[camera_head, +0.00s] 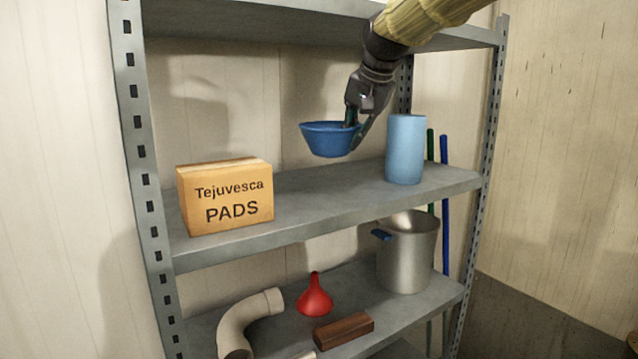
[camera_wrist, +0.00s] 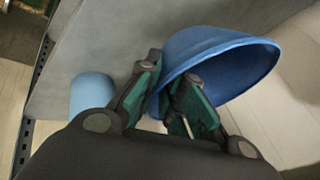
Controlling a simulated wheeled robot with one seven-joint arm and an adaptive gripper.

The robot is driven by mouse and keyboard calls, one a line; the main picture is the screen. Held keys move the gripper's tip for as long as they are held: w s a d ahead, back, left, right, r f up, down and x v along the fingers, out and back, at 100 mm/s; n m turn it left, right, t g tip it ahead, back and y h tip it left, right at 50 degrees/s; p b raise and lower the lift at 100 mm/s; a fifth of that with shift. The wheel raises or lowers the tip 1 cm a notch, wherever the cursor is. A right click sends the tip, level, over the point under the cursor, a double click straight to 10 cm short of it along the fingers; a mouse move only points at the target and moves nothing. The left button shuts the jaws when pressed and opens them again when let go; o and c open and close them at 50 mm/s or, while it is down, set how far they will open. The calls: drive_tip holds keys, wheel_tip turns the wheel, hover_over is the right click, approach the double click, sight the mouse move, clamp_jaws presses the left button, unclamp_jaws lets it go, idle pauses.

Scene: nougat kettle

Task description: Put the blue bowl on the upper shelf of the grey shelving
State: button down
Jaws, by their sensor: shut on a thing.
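The blue bowl (camera_head: 326,140) is in the air above the shelf board that carries the cardboard box, roughly upright in the head view. My gripper (camera_head: 352,120) is shut on the bowl's rim at its right side. In the wrist view, the bowl (camera_wrist: 225,62) is at the upper right and the green-padded fingers of my gripper (camera_wrist: 168,100) pinch its rim. The grey shelving (camera_head: 300,205) shows a top board, this board and a lower one. Part of the bowl's right side is hidden by the fingers.
A cardboard box (camera_head: 225,198) stands left on the same board, and a light blue cylinder (camera_head: 405,150) stands right, close to my gripper. The board between them is clear. A top board (camera_head: 290,22) is overhead. Below are a pot (camera_head: 408,258), a red funnel (camera_head: 314,298), a pipe and a brown block.

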wheel_tip(320, 180, down, 10)
drive_tip(key=p, duration=0.4)
drive_tip(key=shift+a+r, duration=0.1)
drive_tip(key=shift+s, duration=0.1)
drive_tip(key=c, duration=1.6)
unclamp_jaws()
drive_tip(key=shift+o, duration=0.2)
drive_tip(key=shift+r, duration=0.1)
drive_tip(key=b+v, duration=0.5)
drive_tip(key=v, duration=0.7)
drive_tip(key=shift+b, duration=0.3)
